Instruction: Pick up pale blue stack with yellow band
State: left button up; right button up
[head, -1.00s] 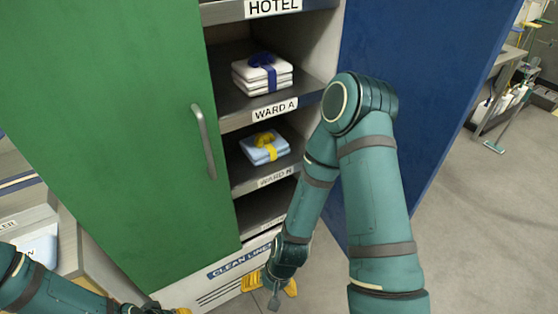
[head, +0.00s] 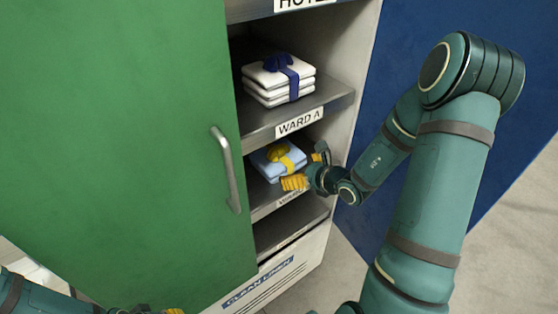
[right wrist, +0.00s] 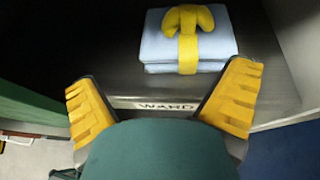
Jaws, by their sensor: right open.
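The pale blue stack with a yellow band (head: 273,164) lies on the middle shelf, below the shelf labelled WARD A. In the right wrist view the stack (right wrist: 160,45) is ahead of the fingers, its yellow knot on top. My right gripper (head: 307,170) is at the front edge of that shelf, at the stack's near right side in the head view. In the right wrist view its yellow fingers (right wrist: 163,100) are spread wide, with nothing between them. My left gripper (head: 160,311) shows only partly at the bottom edge of the head view; its jaws cannot be made out.
A white stack with a blue band (head: 280,78) sits on the shelf above. The green door (head: 110,130) with a grey handle (head: 226,170) covers the cabinet's left side. A blue door (head: 440,30) stands open at right. The shelf below (head: 285,225) looks empty.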

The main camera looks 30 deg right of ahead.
aim_at(282, 150)
jog(key=shift+m+t+h, duration=0.5)
jog(key=shift+m+h, duration=0.2)
jog(key=shift+h, duration=0.1)
jog(key=w, duration=0.2)
jog(key=w+d, duration=0.1)
jog(key=w, duration=0.2)
jog(key=w+d+f+b, duration=0.1)
jog(key=w, duration=0.1)
jog(key=shift+w+d+f, duration=0.1)
jog(key=shift+w+d, duration=0.1)
jog(key=shift+d, duration=0.05)
jog(key=shift+b+x, duration=0.55)
jog(key=shift+x, duration=2.7)
jog(key=c, duration=1.2)
